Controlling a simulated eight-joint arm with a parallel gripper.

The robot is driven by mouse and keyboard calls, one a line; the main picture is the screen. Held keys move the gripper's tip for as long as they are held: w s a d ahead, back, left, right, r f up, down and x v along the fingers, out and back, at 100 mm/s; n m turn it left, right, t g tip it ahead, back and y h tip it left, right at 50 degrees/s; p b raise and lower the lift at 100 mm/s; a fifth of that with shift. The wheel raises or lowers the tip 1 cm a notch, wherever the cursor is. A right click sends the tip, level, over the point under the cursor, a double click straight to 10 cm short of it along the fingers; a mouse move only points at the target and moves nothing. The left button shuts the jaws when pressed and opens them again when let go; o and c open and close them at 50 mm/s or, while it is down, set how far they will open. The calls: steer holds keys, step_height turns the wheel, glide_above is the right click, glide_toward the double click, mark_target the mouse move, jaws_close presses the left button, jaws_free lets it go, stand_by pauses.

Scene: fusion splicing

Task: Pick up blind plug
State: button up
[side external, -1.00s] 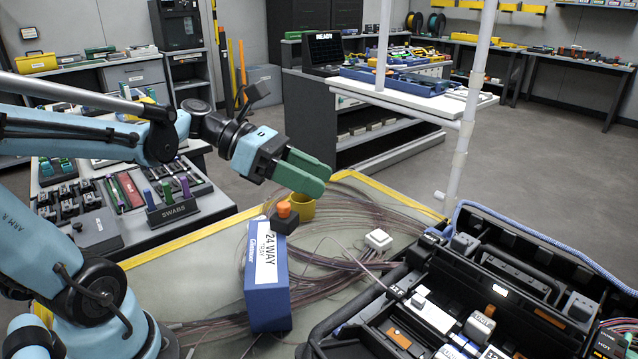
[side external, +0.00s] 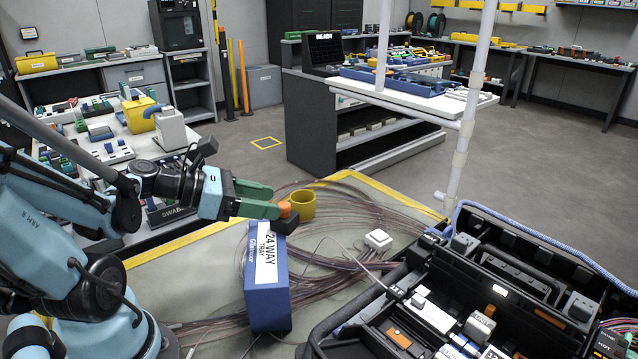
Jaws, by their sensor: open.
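A small black piece with an orange top, likely the blind plug (side external: 284,210), sits at the upper end of the blue 24 WAY tray box (side external: 267,280). My gripper (side external: 274,200) has green fingers that are open and level. Its fingertips are just left of the orange top, and the nearer finger overlaps its left edge in the picture. I cannot tell whether they touch. Nothing shows between the fingers.
A yellow cup (side external: 303,204) stands right behind the orange top. Loose clear tubing loops over the mat around the box. A small white box (side external: 378,240) lies to the right. An open black case (side external: 470,290) fills the front right.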

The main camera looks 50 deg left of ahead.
mark_target(293, 213)
steer(key=shift+x, duration=3.1)
steer(key=shift+c, duration=0.3)
jaws_close()
